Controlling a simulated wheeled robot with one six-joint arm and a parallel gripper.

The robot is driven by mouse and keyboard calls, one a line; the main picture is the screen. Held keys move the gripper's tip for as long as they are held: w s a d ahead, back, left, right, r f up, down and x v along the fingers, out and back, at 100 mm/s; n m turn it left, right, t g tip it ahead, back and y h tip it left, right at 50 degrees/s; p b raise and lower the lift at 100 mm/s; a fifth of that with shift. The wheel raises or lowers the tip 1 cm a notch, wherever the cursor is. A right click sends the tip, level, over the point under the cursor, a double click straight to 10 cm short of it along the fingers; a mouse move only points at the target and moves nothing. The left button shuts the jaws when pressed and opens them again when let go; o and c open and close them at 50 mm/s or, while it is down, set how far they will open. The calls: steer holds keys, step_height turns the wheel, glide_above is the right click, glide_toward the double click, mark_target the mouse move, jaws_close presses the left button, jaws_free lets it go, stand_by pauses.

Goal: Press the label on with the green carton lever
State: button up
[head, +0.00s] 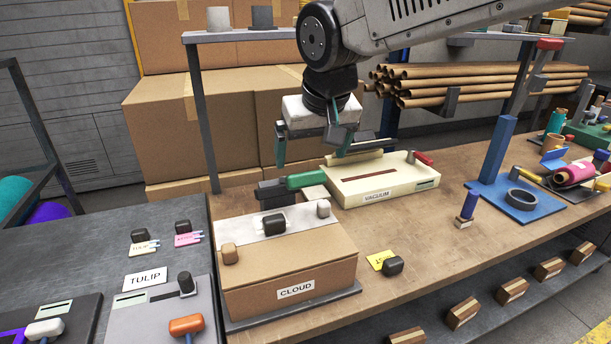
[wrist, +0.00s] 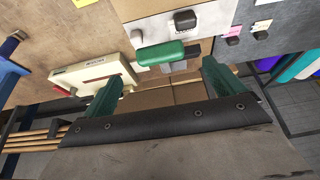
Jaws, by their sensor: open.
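The green lever handle (head: 304,180) sits on a dark block behind the CLOUD carton (head: 290,272), left of the VACUUM machine. It also shows in the wrist view (wrist: 160,53), lying between the fingers' tips but beyond them. My gripper (head: 311,158) is open and empty, with its green fingers spread above the lever, apart from it. The carton carries a white CLOUD label (head: 296,290) on its front. Its grey top plate holds a black knob (head: 274,222). A yellow label (head: 378,260) with a black block lies on the table to the right of the carton.
The cream VACUUM machine (head: 382,181) stands close to the lever's right. A dark bench with the TULIP station (head: 160,310) is at left. A blue stand (head: 496,165) is at right. The wooden table (head: 430,225) is mostly clear in between.

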mark_target(307, 175)
steer(key=x, duration=0.7)
steer(key=shift+f, duration=0.2)
